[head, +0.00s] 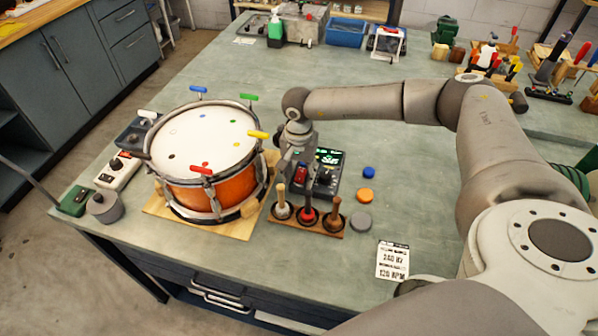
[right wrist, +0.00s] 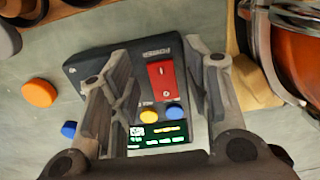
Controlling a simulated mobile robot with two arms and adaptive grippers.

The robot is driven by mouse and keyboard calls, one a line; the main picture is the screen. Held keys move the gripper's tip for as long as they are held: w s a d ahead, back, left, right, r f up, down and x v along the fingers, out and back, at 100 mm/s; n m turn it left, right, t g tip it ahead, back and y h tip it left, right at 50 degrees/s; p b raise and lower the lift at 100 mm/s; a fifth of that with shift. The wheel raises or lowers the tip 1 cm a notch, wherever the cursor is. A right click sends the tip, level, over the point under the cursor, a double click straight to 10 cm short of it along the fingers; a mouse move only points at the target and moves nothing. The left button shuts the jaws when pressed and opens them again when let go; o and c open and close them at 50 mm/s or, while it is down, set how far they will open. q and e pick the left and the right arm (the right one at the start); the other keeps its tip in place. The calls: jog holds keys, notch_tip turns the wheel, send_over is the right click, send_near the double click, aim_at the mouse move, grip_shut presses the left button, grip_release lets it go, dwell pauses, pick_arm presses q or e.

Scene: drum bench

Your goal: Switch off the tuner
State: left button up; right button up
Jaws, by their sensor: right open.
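The tuner (head: 333,183) is a dark box on the bench, just right of the drum, with a lit green display (head: 330,157). Its red rocker switch (head: 300,175) sits beside my right gripper (head: 294,166). In the right wrist view the tuner (right wrist: 85,70) lies below my open right gripper (right wrist: 160,78). The red switch (right wrist: 161,82), under the word POWER, shows between the two fingers, which look empty. The display (right wrist: 158,138) is lit, with a yellow and a blue button beside it. The left finger covers part of the tuner's face. My left gripper is not in view.
The orange drum (head: 190,195) stands left of the tuner. A wooden rack (head: 325,231) with several handled tools stands in front. Blue, orange (head: 365,195) and grey discs lie to the right. A card (head: 392,260) lies near the front edge.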

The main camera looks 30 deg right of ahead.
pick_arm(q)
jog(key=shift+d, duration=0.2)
pick_arm(e)
jog(key=shift+c, duration=1)
grip_shut()
jog(key=shift+w+d+f+b, duration=0.15)
jog(key=shift+d+f+b, duration=0.05)
jog(key=shift+b, duration=0.3)
jog(key=shift+w+d+g+y+b, duration=0.1)
jog(key=shift+w+g+y+b, duration=0.05)
jog(key=shift+g+y+b, duration=0.65)
jog(key=shift+r+y+b, duration=0.2)
jog(key=shift+y+b, duration=0.1)
jog(key=shift+b, duration=0.15)
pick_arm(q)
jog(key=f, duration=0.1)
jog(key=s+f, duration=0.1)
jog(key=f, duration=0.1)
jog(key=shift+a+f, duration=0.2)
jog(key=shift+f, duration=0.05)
pick_arm(e)
jog(key=shift+r, duration=0.15)
